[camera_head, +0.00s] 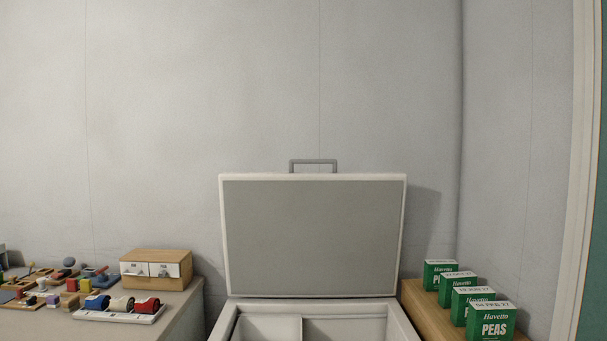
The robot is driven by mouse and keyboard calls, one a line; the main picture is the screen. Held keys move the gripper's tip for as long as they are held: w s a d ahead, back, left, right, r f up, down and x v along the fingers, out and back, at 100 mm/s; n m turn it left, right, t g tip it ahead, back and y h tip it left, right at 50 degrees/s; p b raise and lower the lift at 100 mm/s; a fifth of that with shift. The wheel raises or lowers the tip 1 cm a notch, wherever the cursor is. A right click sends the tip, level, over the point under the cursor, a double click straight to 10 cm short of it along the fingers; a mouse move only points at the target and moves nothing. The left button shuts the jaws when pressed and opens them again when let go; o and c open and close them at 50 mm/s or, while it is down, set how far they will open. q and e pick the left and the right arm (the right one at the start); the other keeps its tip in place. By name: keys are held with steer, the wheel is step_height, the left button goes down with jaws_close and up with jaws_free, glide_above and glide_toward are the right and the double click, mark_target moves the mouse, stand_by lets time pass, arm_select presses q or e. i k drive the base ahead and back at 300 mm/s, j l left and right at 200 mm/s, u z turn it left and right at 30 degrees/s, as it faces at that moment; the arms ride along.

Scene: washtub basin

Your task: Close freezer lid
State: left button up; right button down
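The freezer lid (314,238) stands open and close to upright at the back of the freezer, in front of the grey wall. Its inner face is grey with a pale rim, and a grey handle (313,161) sticks up from its top edge. The freezer (402,322) is a white chest below the lid, with a divider (302,329) inside; its front is cut off by the lower picture edge. What is deeper inside is hidden. Neither of my grippers shows in the head view.
Left of the freezer, a counter (188,312) holds a wooden drawer box (157,270), a white tray with rolls (119,316) and several small coloured items. On the right, several green pea boxes (491,322) stand on a wooden surface (428,305) beside the freezer. Space above the freezer opening looks clear.

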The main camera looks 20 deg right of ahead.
mark_target(291, 234)
steer(key=i+j, duration=0.55)
steer(key=i+j+z, duration=0.2)
steer(key=z, duration=0.2)
steer(key=i+j+z, duration=0.25)
steer(key=z, duration=0.15)
steer(key=i+j+z, duration=0.15)
steer(key=j+z, duration=0.25)
steer(key=z, duration=0.45)
